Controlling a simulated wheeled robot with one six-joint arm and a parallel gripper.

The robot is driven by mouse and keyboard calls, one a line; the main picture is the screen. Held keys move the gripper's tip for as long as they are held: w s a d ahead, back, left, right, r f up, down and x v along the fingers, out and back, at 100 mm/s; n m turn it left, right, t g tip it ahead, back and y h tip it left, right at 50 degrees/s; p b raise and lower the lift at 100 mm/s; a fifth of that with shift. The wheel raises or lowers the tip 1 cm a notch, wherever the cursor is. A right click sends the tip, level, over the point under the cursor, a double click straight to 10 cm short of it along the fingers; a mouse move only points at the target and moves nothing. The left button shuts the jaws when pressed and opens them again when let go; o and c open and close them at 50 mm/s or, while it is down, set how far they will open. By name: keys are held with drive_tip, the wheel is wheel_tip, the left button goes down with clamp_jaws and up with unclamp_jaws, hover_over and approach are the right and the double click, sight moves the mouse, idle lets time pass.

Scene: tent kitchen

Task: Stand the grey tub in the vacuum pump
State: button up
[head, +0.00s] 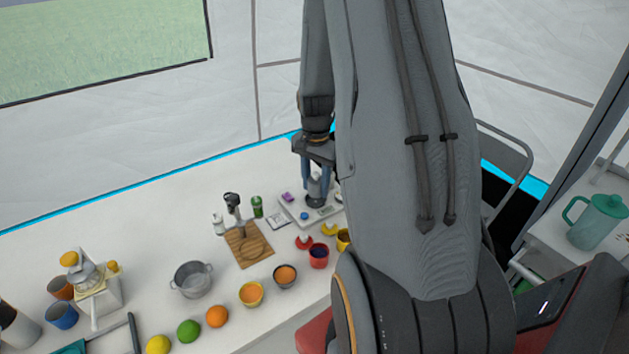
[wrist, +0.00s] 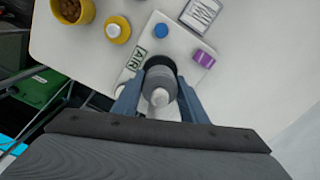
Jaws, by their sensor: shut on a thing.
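The grey tub (wrist: 161,80) is round with a pale knob, and sits between the blue-grey fingers of my gripper (wrist: 158,92), which is shut on it. The vacuum pump (wrist: 178,45) is a flat white unit with an AIR label, a blue button, a purple block and a dark round opening. The tub is lined up over that opening and hides part of it; I cannot tell whether its base is inside. In the head view, my gripper (head: 317,186) points down over the pump (head: 290,209), with the dark tub (head: 314,201) below it. My arm hides the pump's right part.
A yellow cup (wrist: 57,14) and a yellow-and-white item (wrist: 118,28) stand near the pump. A framed card (wrist: 200,14) lies beside it. In the head view, a wooden board (head: 248,250), bowls, fruit and a metal pot (head: 191,279) occupy the counter's left and front.

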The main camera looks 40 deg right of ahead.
drive_tip(key=shift+f+b, duration=0.6)
drive_tip(key=shift+f, duration=0.55)
drive_tip(key=shift+p, duration=0.35)
idle(0.8)
drive_tip(key=shift+r, duration=0.3)
drive_tip(key=shift+r+p, duration=0.35)
drive_tip(key=shift+p, duration=0.2)
drive_tip(key=shift+r, duration=0.15)
idle(0.5)
drive_tip(key=shift+f, duration=0.8)
idle(0.6)
drive_tip(key=shift+r, duration=0.15)
drive_tip(key=shift+r+p, duration=0.3)
drive_tip(key=shift+r, duration=0.1)
